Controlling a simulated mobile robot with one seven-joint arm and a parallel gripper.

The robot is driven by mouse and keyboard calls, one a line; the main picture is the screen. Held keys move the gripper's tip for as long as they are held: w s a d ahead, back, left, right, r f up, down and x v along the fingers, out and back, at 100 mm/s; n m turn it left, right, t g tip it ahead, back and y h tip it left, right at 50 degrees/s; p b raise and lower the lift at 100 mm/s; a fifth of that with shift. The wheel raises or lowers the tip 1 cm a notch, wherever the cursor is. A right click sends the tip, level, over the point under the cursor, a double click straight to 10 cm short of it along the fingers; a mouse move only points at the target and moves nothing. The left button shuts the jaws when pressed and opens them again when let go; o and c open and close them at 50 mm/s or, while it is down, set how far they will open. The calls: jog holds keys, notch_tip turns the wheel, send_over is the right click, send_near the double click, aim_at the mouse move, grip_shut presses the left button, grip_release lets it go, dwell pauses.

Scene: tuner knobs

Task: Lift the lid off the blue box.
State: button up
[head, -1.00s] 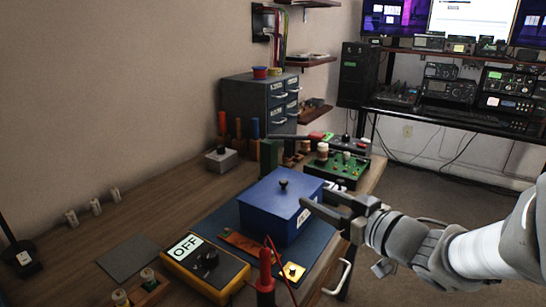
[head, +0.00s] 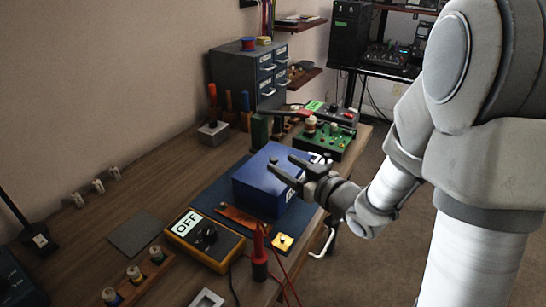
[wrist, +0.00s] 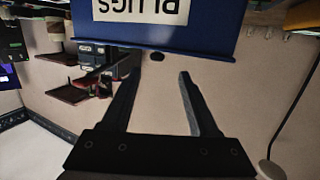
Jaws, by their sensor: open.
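The blue box (head: 262,190) stands on a dark blue mat on the workbench, its lid (head: 258,165) on top. In the wrist view the box (wrist: 225,20) appears upside down at the top, with a white "PLUGS" label on its front. The lid's small dark knob (wrist: 157,57) shows just past the lid edge, between the lines of my fingers and beyond their tips. My gripper (head: 281,164) is open and empty, its fingers reaching in from the right over or in front of the box. In the head view the fingers partly cover the box, and I cannot make out the knob.
An orange-framed device marked OFF (head: 205,240) and a red handle (head: 260,255) with wires stand in front of the box. A green circuit board (head: 320,140) and a grey drawer cabinet (head: 243,75) stand behind. The bench's left middle is mostly clear.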

aim_at(267, 160)
jog(key=x, duration=0.4)
jog(key=shift+f+b, duration=0.1)
jog(key=shift+b, duration=0.2)
jog(key=x, duration=0.3)
jog(key=b+x, duration=0.1)
jog(key=shift+w+d+f, duration=0.1)
jog(key=shift+w+f, duration=0.15)
jog(key=shift+f, duration=0.1)
jog(key=shift+w, duration=0.3)
grip_shut()
